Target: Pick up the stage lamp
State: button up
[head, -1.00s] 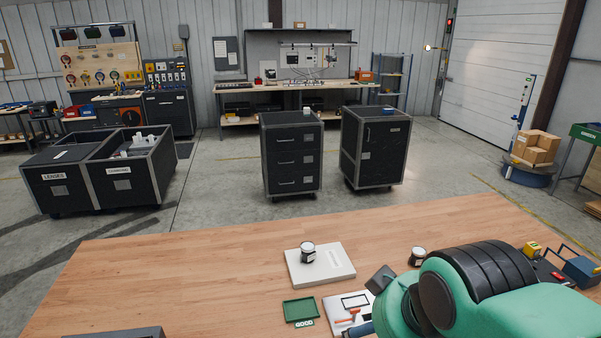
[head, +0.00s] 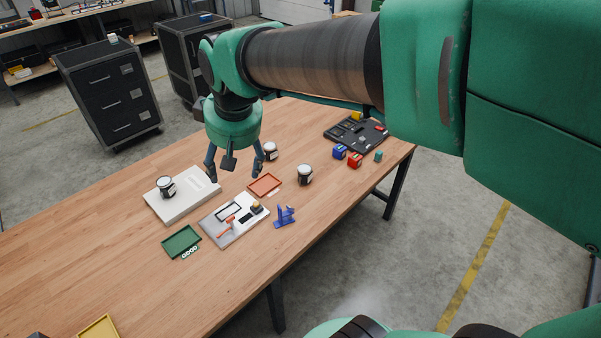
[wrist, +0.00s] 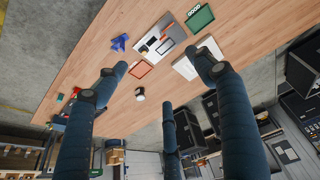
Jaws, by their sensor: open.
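No thing is plainly readable as a stage lamp. Several small dark-and-white round canisters could be it, but I cannot tell. One stands on a flat white box (head: 183,197), the canister on the box (head: 166,187). Another canister (head: 304,174) stands right of the red tray. A third canister (head: 270,150) stands behind that tray, close to my gripper's right finger in the picture; it seems to be the canister in the wrist view (wrist: 140,93). My gripper (head: 235,170) points down above the table, fingers spread and empty. In the wrist view its fingers (wrist: 155,92) are wide apart.
The wooden table (head: 110,255) holds a red tray (head: 265,186), a green tray (head: 181,241), a grey-white board with tools (head: 234,219), a blue stand (head: 286,216), blue and red blocks (head: 354,160) and a black tool tray (head: 356,134). The table's front left is mostly clear.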

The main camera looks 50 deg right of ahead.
jog(key=w+d+f+g, duration=0.1)
jog(key=w+d+f, duration=0.3)
jog(key=w+d, duration=0.55)
jog(key=g+p, duration=0.2)
jog(key=g, duration=0.1)
send_over(304, 168)
notch_tip(304, 168, down, 25)
jog(key=shift+d+y, duration=0.15)
jog(key=shift+y, duration=0.25)
jog(key=shift+f+b, duration=0.4)
jog(key=shift+f, duration=3.85)
